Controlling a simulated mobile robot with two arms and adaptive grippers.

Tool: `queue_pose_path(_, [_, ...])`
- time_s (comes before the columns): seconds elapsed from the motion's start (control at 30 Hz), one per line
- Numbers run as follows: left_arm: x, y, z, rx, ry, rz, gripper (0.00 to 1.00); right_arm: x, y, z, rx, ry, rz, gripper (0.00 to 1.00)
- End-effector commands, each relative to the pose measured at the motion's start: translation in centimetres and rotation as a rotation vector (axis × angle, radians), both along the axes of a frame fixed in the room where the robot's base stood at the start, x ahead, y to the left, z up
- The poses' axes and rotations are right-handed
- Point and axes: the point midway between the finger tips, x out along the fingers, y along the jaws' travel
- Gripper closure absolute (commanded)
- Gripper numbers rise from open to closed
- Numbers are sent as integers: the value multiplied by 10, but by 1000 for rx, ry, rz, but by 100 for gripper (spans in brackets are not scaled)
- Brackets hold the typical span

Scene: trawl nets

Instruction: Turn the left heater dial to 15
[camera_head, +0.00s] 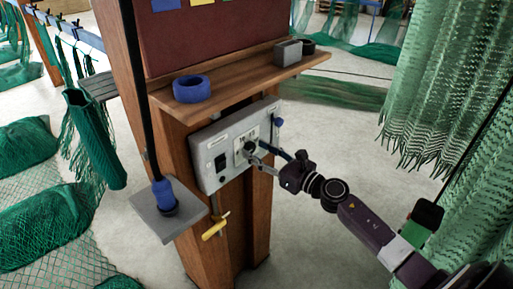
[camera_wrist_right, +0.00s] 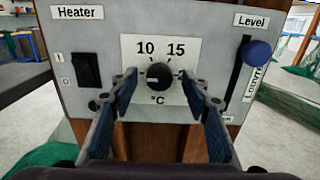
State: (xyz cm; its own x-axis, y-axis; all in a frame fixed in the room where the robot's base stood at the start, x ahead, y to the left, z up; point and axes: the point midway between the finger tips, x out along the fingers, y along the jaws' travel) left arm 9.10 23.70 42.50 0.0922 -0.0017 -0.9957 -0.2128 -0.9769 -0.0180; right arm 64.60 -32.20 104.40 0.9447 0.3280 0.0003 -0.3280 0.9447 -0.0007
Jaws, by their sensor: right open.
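The heater panel (camera_head: 209,170) is a grey box on a wooden post, and in the wrist view the panel (camera_wrist_right: 95,20) is labelled Heater. Its dial (camera_wrist_right: 159,76) is a round black knob on a white plate marked 10, 15 and °C. A small pale mark shows on the knob's left part; its exact pointing is hard to tell. In the head view the dial (camera_head: 250,147) is partly covered by my right gripper (camera_head: 270,158). In the wrist view my right gripper (camera_wrist_right: 159,78) is open, its fingertips on either side of the dial, with gaps visible. My left gripper is not in view.
A black rocker switch (camera_wrist_right: 87,69) sits left of the dial, and a blue-knobbed lever (camera_wrist_right: 257,54) sits to the right. A wooden shelf (camera_head: 235,82) with a blue tape roll (camera_head: 192,89) juts out above. Green nets (camera_head: 450,90) hang at right.

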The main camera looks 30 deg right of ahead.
Motion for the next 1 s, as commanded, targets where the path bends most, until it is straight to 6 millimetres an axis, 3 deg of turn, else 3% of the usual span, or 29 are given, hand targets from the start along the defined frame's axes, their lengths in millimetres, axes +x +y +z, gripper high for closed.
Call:
queue_pose_path(0.43, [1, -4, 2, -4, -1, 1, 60, 8, 4, -1, 1, 1, 1, 58])
queue_pose_path(0.8, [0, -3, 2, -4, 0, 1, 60, 8, 3, -1, 1, 1, 1, 98])
queue_pose_path(1.0, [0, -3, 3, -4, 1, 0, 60, 8, 3, 0, 12, 5, 1, 98])
